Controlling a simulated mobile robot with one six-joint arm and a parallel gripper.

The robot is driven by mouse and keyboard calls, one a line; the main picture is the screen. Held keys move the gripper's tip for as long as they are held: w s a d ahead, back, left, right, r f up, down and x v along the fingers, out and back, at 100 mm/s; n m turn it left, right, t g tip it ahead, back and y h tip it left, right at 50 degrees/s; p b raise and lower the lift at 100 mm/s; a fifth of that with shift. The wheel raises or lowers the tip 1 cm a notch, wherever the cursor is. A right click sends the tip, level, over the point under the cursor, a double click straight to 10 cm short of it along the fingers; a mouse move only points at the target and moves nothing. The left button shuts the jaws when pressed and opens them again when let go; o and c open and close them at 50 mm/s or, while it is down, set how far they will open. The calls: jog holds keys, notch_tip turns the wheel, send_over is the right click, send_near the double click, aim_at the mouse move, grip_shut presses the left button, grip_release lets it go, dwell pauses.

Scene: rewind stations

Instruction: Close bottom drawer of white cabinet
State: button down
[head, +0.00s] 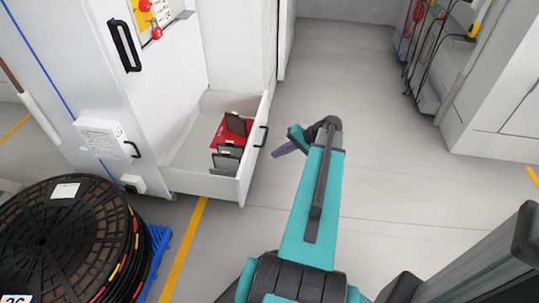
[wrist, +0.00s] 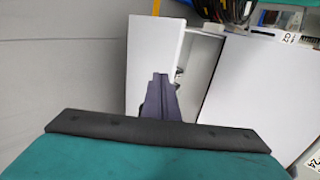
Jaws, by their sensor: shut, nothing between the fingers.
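The white cabinet (head: 172,60) stands at the left in the head view. Its bottom drawer (head: 254,160) is pulled far out, with a black handle (head: 263,136) on its front. Inside lie a red item (head: 219,138) and several dark flat pieces (head: 229,152). In the wrist view, the fingers (wrist: 160,78) appear over the white drawer front (wrist: 152,50); contact cannot be told there. The handle is mostly hidden in that view.
A large black cable reel (head: 45,240) on a blue pallet (head: 157,250) stands at the lower left, near the drawer. A yellow line (head: 186,245) runs along the floor. Open grey floor (head: 350,110) lies right of the drawer. Another white cabinet (head: 500,110) stands at the far right.

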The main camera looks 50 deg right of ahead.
jog(key=b, duration=0.3)
send_near(246, 163)
notch_tip(246, 163, down, 3)
jog(key=shift+w+a+f+b, duration=0.1)
jog(key=shift+w+a+b, duration=0.4)
jog(key=shift+w+a, duration=1)
jog(key=shift+w+d, duration=0.1)
jog(key=shift+d, duration=0.2)
jog(key=shift+a, duration=0.2)
